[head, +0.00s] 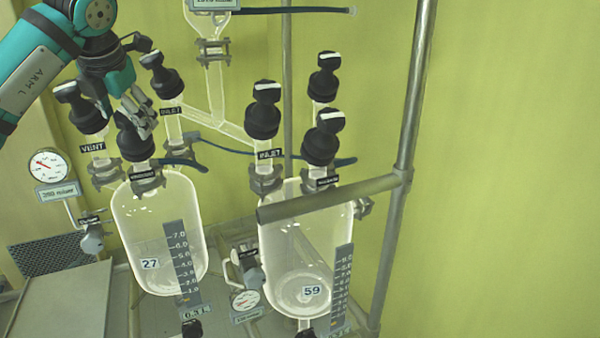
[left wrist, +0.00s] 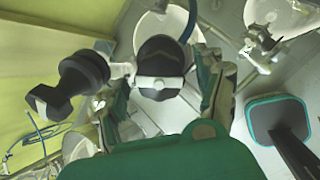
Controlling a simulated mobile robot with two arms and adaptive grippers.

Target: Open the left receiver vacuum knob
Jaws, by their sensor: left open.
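The left receiver (head: 150,215) is a clear glass vessel marked 27 with several black knobs on top. Its front black knob (head: 133,145) stands above a clamp with a small dark label too small to read surely. My left gripper (head: 140,112) is at this knob from above and partly hides its top. In the left wrist view the knob (left wrist: 160,60), with a white bar across it, sits between the two open fingers (left wrist: 168,98). I cannot tell whether the fingers touch it. My right gripper is not in view.
The VENT knob (head: 82,110) and INLET knob (head: 162,78) stand close on either side of the gripper. A second receiver (head: 290,235), marked 59, with its own knobs is to the right. A metal rail (head: 330,198) crosses before it. A gauge (head: 47,165) is at left.

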